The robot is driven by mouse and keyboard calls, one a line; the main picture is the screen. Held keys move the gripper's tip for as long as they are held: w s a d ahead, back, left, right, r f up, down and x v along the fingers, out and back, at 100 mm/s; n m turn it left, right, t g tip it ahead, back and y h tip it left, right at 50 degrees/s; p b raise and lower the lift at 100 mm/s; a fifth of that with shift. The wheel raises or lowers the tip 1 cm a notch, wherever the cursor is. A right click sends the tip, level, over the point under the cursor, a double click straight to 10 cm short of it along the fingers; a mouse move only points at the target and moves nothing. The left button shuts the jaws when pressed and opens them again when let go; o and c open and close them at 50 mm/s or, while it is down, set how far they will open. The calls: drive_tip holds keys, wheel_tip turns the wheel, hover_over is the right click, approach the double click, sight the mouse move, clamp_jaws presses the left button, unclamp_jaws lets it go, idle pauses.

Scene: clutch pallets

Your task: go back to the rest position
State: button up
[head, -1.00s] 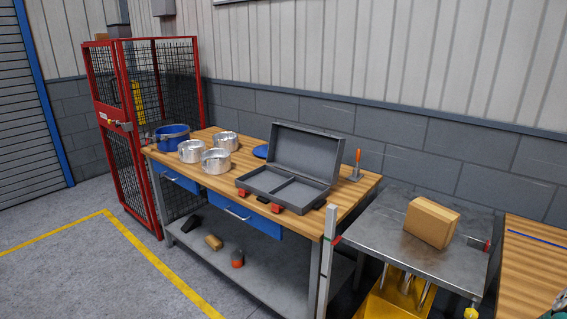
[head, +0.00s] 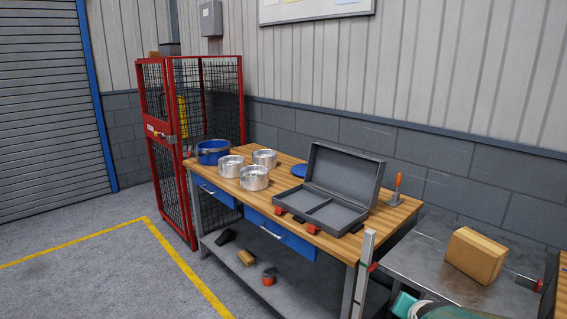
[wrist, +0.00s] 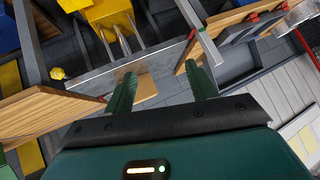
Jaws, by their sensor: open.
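My gripper (wrist: 162,86) shows in the wrist view with its two green fingers spread apart. I see nothing held between them. Past the fingers, the wrist view shows a tilted scene with a grey metal table edge and wooden surfaces, at some distance. In the head view, a teal and dark part of my arm shows at the bottom right edge, in front of the steel table (head: 425,262); the fingers cannot be made out there.
A wooden workbench (head: 405,208) holds an open grey case (head: 345,175), a blue pot (head: 212,152), several silver pots (head: 254,178) and an orange-handled tool (head: 397,188). A cardboard box (head: 475,255) sits on the steel table. A red cage (head: 190,140) stands behind left. Floor at left is clear.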

drive_tip(key=s+a+r+n+g+y, duration=0.1)
drive_tip(key=s+a+r+n, duration=0.3)
drive_tip(key=s+a, duration=0.3)
drive_tip(key=s+a+r+n+g+y, duration=0.2)
drive_tip(key=s+a+r+n, duration=0.2)
drive_tip(key=s+a, duration=0.4)
drive_tip(key=shift+s+r+g, duration=0.3)
drive_tip(key=shift+s, duration=0.55)
